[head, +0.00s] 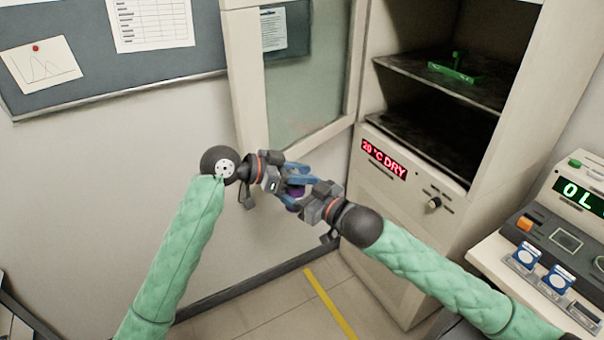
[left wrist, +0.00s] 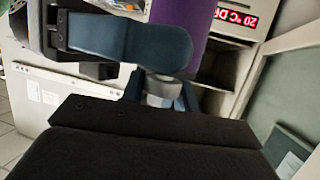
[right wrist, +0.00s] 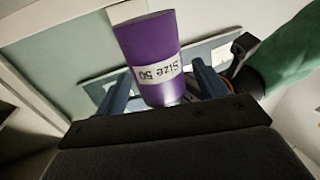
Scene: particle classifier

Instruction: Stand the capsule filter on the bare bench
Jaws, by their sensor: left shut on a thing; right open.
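The capsule filter appears to be a purple cylinder (head: 294,196) held in the air between my two grippers, mostly hidden by fingers in the head view. The right wrist view shows its purple body (right wrist: 150,52) with a white label reading "Size 50". Its purple side also shows in the left wrist view (left wrist: 182,32), behind a blue finger. My left gripper (head: 297,176) is shut on it. My right gripper (right wrist: 160,82) is open, with its blue fingers on either side of the cylinder's lower end. Whether they touch it I cannot tell.
A cabinet (head: 405,225) with a red "20 °C DRY" display stands behind, its glass door (head: 310,85) swung open to the left. A green rack (head: 455,70) sits on its upper shelf. A white bench (head: 490,257) at right carries instruments. No clear bare bench top is visible.

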